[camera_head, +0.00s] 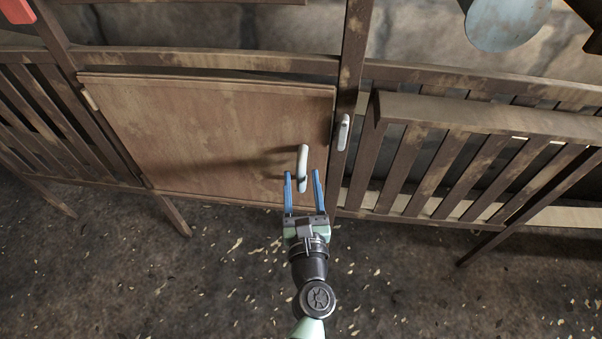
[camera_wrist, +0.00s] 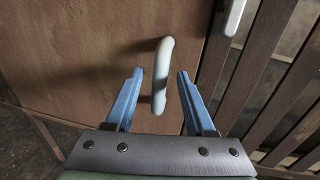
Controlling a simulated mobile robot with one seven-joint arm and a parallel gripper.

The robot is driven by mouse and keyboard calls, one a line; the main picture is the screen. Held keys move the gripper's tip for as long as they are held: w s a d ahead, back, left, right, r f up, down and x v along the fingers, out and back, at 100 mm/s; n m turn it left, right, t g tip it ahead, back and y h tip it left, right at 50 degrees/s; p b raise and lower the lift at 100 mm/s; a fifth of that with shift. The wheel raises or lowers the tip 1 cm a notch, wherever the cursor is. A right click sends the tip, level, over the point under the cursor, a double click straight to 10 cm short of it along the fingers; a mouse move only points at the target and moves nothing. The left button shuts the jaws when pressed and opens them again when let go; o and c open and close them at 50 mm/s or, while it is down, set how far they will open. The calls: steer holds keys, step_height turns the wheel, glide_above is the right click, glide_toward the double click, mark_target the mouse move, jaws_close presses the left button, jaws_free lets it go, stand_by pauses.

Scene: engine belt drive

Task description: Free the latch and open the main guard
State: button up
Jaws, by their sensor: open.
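The main guard is a brown wooden panel (camera_head: 205,130) at the left centre of the head view, seated in a dark frame. A pale upright handle (camera_head: 303,165) is fixed near its right edge. A small pale latch (camera_head: 343,132) sits on the frame post just right of the panel. My gripper (camera_head: 304,178) is open, with blue fingers pointing at the panel. In the wrist view the handle (camera_wrist: 161,75) stands between and beyond the open fingertips (camera_wrist: 160,72); I cannot tell whether they touch it. The latch (camera_wrist: 234,15) shows at the top right there.
A slatted wooden guard (camera_head: 470,165) juts out to the right of the post, with a leg reaching the floor. Slatted railing (camera_head: 45,110) stands at the left. A grey-blue disc (camera_head: 507,22) hangs at the top right. The floor (camera_head: 150,280) in front is open, with scattered flakes.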

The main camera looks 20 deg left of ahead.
steer(key=shift+x, duration=1.25)
steer(key=shift+c, duration=0.2)
jaws_close()
stand_by(0.4)
